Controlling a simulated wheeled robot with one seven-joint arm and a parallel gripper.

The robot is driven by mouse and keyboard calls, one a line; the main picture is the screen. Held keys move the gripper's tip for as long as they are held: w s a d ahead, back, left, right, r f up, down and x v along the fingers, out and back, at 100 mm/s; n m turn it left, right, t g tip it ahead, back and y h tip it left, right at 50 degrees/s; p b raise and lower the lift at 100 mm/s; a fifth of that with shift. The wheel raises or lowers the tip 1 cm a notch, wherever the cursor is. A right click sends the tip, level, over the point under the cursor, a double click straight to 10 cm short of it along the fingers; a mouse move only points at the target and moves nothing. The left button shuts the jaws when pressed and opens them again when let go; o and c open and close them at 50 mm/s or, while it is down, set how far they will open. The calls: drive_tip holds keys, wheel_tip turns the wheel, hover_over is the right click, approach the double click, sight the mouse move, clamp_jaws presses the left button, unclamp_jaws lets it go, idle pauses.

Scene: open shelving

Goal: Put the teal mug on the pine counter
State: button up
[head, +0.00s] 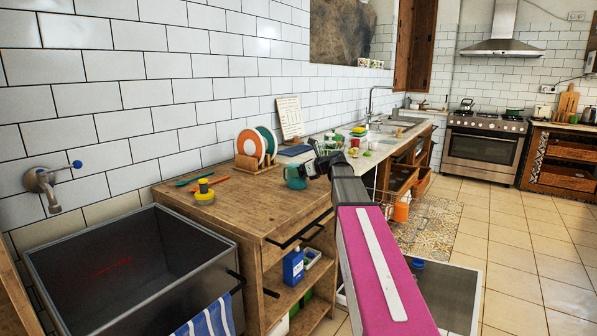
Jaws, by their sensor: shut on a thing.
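The teal mug (295,177) shows in the head view, near the right end of the wooden counter (235,213), which looks like the pine one. My gripper (309,169) reaches in from the right and is shut on the mug at its right side. My fingertips are small and dark here, and the exact grip on the mug is hard to see. The mug looks upright. I cannot tell whether its base touches the wood or is a little above it.
On the wooden counter stand a rack with plates (257,148), a yellow-and-black item (204,191) and green and orange utensils (216,180). The counter's front middle is clear. A grey basin (140,262) adjoins on the left. A pale worktop with dishes (395,150) lies beyond.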

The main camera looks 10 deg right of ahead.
drive_tip(key=o, duration=1.3)
drive_tip(key=shift+f, duration=0.1)
drive_tip(key=shift+s+d+r, duration=0.2)
drive_tip(key=shift+d+r, duration=0.05)
drive_tip(key=v, duration=1.1)
drive_tip(key=shift+d, duration=0.2)
